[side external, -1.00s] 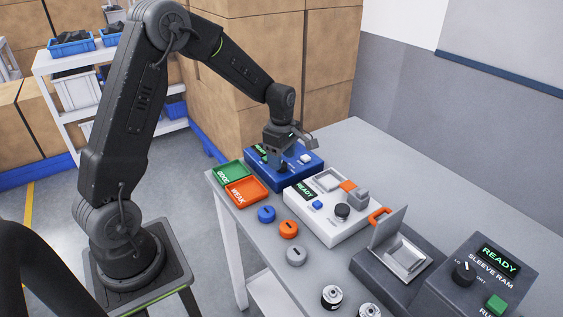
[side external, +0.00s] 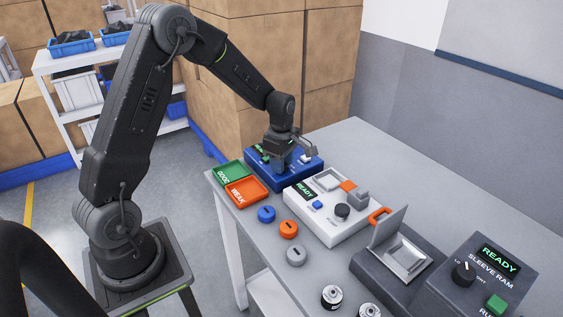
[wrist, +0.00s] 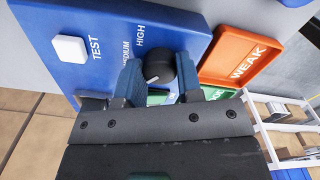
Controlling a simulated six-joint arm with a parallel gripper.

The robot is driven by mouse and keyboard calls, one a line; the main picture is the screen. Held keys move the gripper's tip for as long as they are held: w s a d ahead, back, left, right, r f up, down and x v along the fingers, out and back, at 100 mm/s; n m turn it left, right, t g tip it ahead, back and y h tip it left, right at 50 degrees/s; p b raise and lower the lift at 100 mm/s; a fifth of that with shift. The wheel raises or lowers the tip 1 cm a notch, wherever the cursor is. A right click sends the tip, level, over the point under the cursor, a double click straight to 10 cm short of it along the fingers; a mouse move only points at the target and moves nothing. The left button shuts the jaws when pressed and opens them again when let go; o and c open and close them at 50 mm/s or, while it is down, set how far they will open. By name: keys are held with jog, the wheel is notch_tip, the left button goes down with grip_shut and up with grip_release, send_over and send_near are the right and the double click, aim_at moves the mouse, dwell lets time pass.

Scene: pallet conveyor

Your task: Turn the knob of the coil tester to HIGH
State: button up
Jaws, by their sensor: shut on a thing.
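The coil tester is a blue box (side external: 312,168) at the far end of the table, and it fills the upper part of the wrist view (wrist: 60,20). Its face has a white button marked TEST and the words MEDIUM and HIGH. The black round knob (wrist: 160,68) has a pale pointer mark on its lower left part in the wrist view, turned away from the word HIGH. My gripper (wrist: 157,82) is shut on the knob, with one finger on each side of it. In the side view my gripper (side external: 282,164) hides the knob.
The green GOOD tray (side external: 229,173) and orange WEAK tray (side external: 246,191) stand left of the tester. A white tester (side external: 330,225) is close on the right, with blue, orange and grey discs in front. The dark sleeve ram (side external: 480,275) is farther right.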

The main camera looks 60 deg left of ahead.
jog(key=shift+m, duration=0.4)
jog(key=shift+c, duration=0.2)
jog(key=m, duration=0.3)
jog(key=shift+m, duration=0.4)
jog(key=m, duration=1)
jog(key=shift+m, duration=0.4)
jog(key=m, duration=0.4)
jog(key=shift+m, duration=0.3)
jog(key=o, duration=0.9)
jog(key=shift+r, duration=0.1)
